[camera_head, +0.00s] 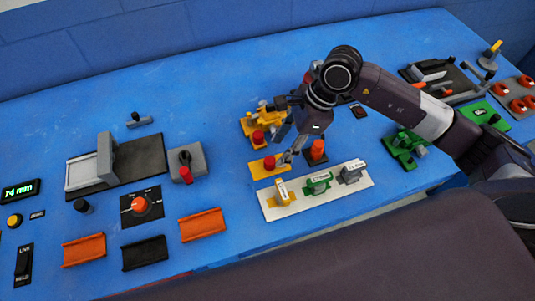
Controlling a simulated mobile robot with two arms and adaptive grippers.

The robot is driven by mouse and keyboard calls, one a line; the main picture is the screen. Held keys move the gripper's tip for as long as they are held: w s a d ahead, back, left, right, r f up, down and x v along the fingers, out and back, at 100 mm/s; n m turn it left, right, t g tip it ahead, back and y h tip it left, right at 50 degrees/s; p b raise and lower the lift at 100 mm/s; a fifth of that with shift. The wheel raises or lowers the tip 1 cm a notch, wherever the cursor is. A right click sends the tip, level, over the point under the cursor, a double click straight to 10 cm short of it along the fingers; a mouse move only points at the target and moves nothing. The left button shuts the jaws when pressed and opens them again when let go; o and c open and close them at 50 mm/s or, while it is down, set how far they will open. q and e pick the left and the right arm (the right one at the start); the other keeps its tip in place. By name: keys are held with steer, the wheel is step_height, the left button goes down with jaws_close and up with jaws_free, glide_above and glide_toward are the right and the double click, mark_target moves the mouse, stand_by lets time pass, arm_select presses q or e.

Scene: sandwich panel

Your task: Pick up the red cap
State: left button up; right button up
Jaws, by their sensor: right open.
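A small red cap (269,163) sits on a yellow plate near the middle of the table. Another red piece (258,136) sits on a yellow fixture just behind it. Which of the two is the task's cap I cannot tell. My right gripper (286,138) reaches in from the right and hangs close above and to the right of the yellow plate. It is open, with no object seen between its fingers. The gap between fingers and cap is hard to judge. My left gripper is out of view.
A white rack (318,202) with yellow, green and grey pieces lies in front. An orange block (317,150) on a dark base stands right of the gripper. Green fixtures (401,151) are farther right. A grey block with a red cylinder (186,174) stands left.

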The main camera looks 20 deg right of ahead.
mark_target(272, 160)
steer(key=p+x, duration=0.1)
steer(key=x, duration=0.1)
steer(key=shift+s+a+f+p, duration=0.15)
steer(key=shift+a+f+p, duration=0.1)
steer(key=shift+a+p, duration=0.1)
steer(key=x, duration=0.2)
steer(key=shift+w+f, duration=0.3)
steer(key=shift+a+f, duration=0.1)
steer(key=shift+f, duration=0.2)
steer(key=shift+c, duration=0.3)
steer(key=c, duration=0.8)
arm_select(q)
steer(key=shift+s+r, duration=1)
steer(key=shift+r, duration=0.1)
arm_select(e)
jaws_close()
